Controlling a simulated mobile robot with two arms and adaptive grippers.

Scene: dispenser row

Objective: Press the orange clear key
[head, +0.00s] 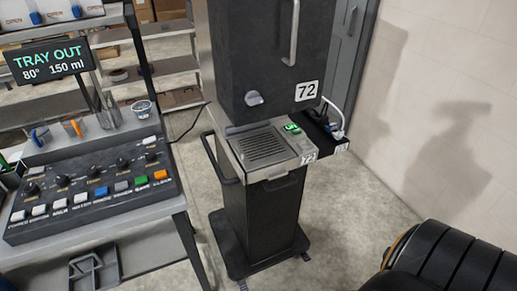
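The orange clear key (160,175) is at the right end of the front row of keys on a dark sloped control panel (100,208) at the left. A green key (142,180) sits just left of it, then a grey and a blue one. Nothing covers the orange key. Its label is too small to read. Neither of my grippers is in view.
A display (46,63) above the panel reads "TRAY OUT 80° 150 ml". A black dispenser marked 72 (266,55) stands on a pedestal to the right. Bare floor lies between. A dark ribbed shape fills the lower right.

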